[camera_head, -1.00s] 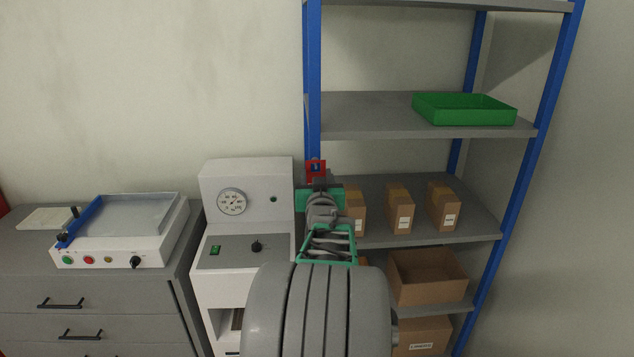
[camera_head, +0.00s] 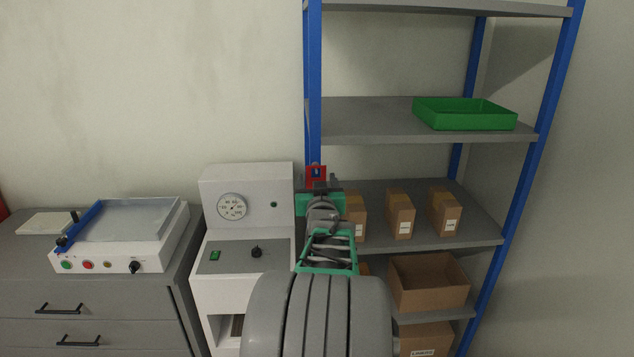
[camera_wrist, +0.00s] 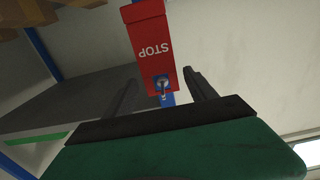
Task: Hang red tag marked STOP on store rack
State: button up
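The red tag (camera_wrist: 150,38) shows the word STOP, upside down in the wrist view. A small metal hook or pin (camera_wrist: 163,86) shows at its hole end, and the tag appears to hang on it. In the head view the tag (camera_head: 316,174) is small, in front of the store rack's blue left post (camera_head: 314,100). My gripper (camera_wrist: 162,82) is open, its two dark fingers apart with the tag beyond and between them in the wrist view. I see no finger touching the tag. In the head view my gripper (camera_head: 318,188) is just below the tag.
The rack holds a green tray (camera_head: 465,116), several small cartons (camera_head: 400,214) and an open brown box (camera_head: 428,282). A white machine with a dial (camera_head: 247,185) stands left of the post. A bench device (camera_head: 125,235) sits on a grey cabinet farther left.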

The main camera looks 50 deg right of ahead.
jog(key=shift+o, duration=0.6)
